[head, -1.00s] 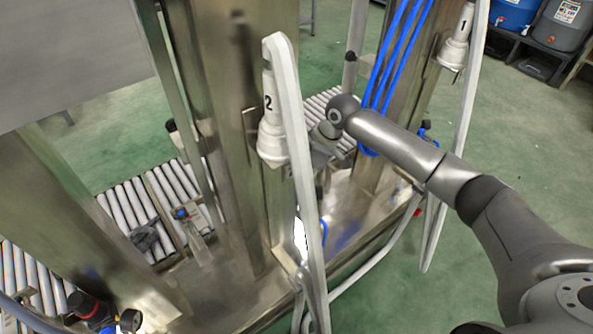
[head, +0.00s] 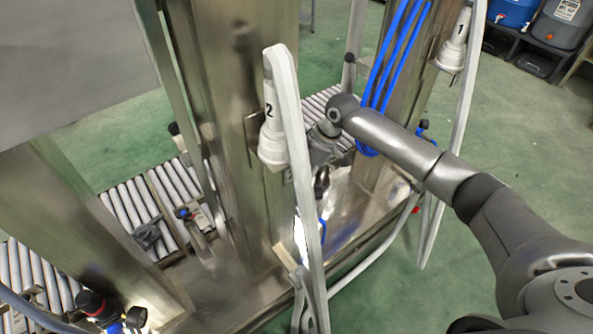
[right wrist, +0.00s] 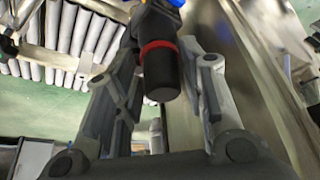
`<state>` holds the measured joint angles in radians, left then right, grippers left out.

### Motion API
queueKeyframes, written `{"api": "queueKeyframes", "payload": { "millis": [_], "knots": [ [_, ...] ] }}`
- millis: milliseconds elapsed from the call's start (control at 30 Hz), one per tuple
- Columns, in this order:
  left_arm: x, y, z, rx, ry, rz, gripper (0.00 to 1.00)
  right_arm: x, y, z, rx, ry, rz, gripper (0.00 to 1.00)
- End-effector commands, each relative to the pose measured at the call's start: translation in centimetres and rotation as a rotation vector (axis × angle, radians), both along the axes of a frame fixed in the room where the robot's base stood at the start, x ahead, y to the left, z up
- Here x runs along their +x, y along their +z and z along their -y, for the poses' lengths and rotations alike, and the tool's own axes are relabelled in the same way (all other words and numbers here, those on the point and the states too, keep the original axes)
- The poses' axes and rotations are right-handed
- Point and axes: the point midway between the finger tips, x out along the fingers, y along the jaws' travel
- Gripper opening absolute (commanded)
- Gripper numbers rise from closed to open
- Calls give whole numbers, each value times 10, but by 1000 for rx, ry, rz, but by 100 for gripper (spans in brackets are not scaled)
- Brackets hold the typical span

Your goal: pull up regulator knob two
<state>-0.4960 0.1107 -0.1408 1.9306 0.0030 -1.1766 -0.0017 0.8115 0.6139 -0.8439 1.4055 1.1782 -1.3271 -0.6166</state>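A black regulator knob with a red ring (right wrist: 160,68) shows in the right wrist view, below a blue fitting. My right gripper (right wrist: 166,72) is open, with one finger on each side of the knob. The right finger looks very close to the knob; I cannot tell whether it touches. In the head view my right arm (head: 400,140) reaches in from the right. Its hand goes down behind the white lance marked 2 (head: 291,130), so the fingertips and this knob are mostly hidden there. My left gripper is in neither view.
Steel posts (head: 215,130) stand beside lance 2. Lance 1 (head: 455,50) and blue hoses (head: 390,60) are near my right arm. Another black and red regulator (head: 95,305) with a gauge sits at the lower left. Roller conveyors (head: 140,210) lie behind. Green floor is open at right.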

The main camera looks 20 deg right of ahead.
Motion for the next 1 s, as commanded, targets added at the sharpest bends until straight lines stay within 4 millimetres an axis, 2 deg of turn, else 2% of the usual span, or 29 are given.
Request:
{"api": "queueKeyframes", "payload": {
  "millis": [300,433,567,800,1000],
  "knots": [
    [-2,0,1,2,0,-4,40,-1,-1,1,-2,0,-2,43],
    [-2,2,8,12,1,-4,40,-1,7,4,-3,-1,1,43],
    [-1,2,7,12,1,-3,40,-4,28,11,-4,-1,4,43],
    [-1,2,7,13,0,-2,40,-13,76,29,-3,-2,2,43],
    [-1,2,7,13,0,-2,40,-18,103,38,-3,-1,2,43]
  ]
}}
